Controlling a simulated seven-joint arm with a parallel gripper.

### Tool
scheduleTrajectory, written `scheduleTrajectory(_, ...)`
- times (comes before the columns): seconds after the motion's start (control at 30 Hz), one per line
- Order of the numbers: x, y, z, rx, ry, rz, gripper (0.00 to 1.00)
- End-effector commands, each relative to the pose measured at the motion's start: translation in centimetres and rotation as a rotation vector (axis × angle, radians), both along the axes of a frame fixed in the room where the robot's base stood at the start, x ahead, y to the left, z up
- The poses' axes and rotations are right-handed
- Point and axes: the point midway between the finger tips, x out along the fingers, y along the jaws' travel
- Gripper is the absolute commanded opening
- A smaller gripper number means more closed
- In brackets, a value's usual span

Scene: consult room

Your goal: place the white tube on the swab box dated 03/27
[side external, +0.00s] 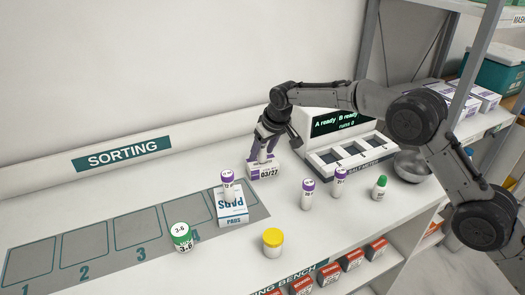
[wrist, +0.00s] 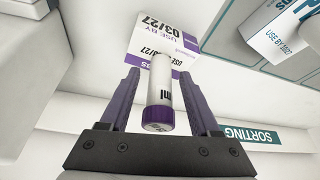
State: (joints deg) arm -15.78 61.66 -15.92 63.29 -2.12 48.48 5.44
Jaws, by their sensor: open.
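The swab box dated 03/27 (side external: 266,173) is white and purple and stands on the bench at the foot of the grey ready-display machine. It also shows in the wrist view (wrist: 163,42). A white tube with a purple cap (wrist: 160,85) is between the fingers of my gripper (side external: 262,146), with gaps at both sides in the wrist view. Its far end meets the box's top face, and it looks upright on the box. My gripper is open, pointing down over the box. In the side view the fingers hide most of this tube.
Another purple-capped tube (side external: 227,184) stands on the pads box (side external: 232,208). Two more purple-capped tubes (side external: 308,194) (side external: 340,183) and a green-capped one (side external: 380,188) stand at right. A yellow-lidded jar (side external: 272,243) and a green-lidded jar (side external: 181,237) stand in front. The numbered mat's left is clear.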

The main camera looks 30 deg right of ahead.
Motion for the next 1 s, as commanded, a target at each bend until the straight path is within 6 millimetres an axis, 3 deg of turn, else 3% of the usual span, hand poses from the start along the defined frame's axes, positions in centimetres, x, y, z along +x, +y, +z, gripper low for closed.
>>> scheduleTrajectory(0.6, -3.9, -0.8, 9.7, 0.0, -0.002, 0.0, 0.63)
scheduleTrajectory(1.0, -4.5, -0.9, 11.2, 0.0, 0.0, 0.0, 0.63)
